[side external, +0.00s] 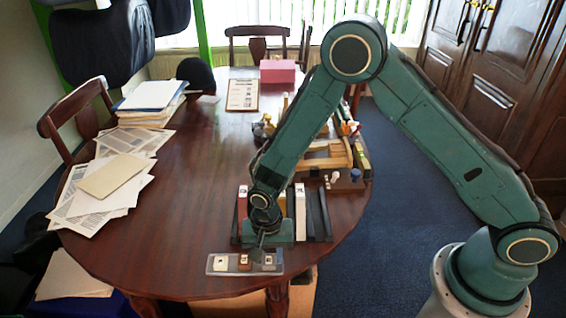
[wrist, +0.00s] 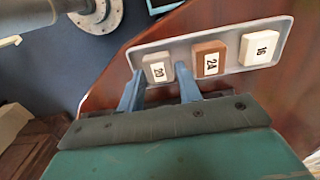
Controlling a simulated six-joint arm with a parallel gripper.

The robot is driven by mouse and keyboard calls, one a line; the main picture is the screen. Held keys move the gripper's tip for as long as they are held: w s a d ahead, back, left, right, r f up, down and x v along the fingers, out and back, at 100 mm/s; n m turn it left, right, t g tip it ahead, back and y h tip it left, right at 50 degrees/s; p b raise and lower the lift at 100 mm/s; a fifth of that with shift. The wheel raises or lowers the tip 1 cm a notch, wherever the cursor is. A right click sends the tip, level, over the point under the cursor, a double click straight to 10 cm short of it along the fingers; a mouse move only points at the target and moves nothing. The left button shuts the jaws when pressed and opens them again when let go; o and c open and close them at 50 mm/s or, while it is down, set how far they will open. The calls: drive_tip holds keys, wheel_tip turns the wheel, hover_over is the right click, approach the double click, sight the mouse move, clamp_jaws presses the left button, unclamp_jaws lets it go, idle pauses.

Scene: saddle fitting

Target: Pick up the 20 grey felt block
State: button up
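The 20 block (wrist: 157,68) looks off-white in the wrist view, with a dark "20" on its face. It lies at one end of a shallow grey tray (wrist: 224,36). My gripper (wrist: 160,73) is open, with one blue finger toward each side of this block. I cannot tell whether the fingers touch it or how far above it they are. In the side view my gripper (side external: 262,246) is over the right end of the tray (side external: 210,269), where a pale block (side external: 268,260) shows partly.
A brown 24 block (wrist: 210,60) sits close beside the right finger in the wrist view; an off-white 16 block (wrist: 260,48) is beyond it. Upright book-like slabs (side external: 300,212) stand just behind the tray. The tray is near the table's front edge.

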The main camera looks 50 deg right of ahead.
sight(269, 258)
drive_tip(key=c, duration=0.6)
drive_tip(key=shift+r, duration=0.15)
wheel_tip(269, 258, up, 20)
idle(0.8)
idle(0.5)
